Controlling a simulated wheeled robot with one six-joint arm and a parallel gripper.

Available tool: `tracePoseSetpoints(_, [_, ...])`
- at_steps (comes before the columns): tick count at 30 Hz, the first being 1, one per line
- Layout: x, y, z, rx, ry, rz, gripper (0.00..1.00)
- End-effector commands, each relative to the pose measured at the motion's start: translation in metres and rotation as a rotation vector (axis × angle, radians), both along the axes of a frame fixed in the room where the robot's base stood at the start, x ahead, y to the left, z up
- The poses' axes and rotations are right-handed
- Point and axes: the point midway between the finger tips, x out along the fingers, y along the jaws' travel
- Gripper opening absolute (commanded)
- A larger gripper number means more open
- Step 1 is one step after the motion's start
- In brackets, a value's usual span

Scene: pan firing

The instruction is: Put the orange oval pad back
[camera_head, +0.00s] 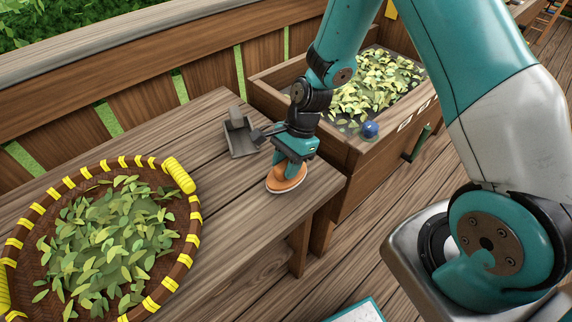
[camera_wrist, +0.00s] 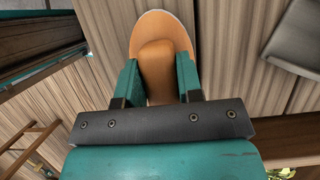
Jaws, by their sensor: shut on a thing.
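The orange oval pad (camera_head: 286,185) is at the right end of the wooden table, with a pale rim around its base. My gripper (camera_head: 290,167) is above it and shut on its raised handle. In the wrist view the pad (camera_wrist: 160,27) shows its orange top and handle, with the handle between the teal fingers of my gripper (camera_wrist: 160,82). The pad looks to be on or just above the table top; I cannot tell which. Part of the handle is hidden by the fingers.
A grey metal scoop (camera_head: 239,138) lies on the table (camera_head: 222,190) behind the pad. A wicker basket (camera_head: 190,215) of green leaves stands at the left. A wooden bin (camera_head: 350,155) with leaves and a blue knob (camera_head: 370,129) is at the right. The table's front edge is close.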

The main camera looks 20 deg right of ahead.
Motion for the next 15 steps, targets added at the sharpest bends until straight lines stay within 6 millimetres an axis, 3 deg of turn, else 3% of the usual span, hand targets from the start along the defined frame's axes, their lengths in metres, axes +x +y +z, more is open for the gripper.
tracePoseSetpoints(14, [0.0002, 0.0002, -0.0107, 0.000, -0.001, 0.000, 0.00])
tracePoseSetpoints(15, [0.0003, 0.0001, -0.0105, 0.000, -0.001, 0.001, 0.38])
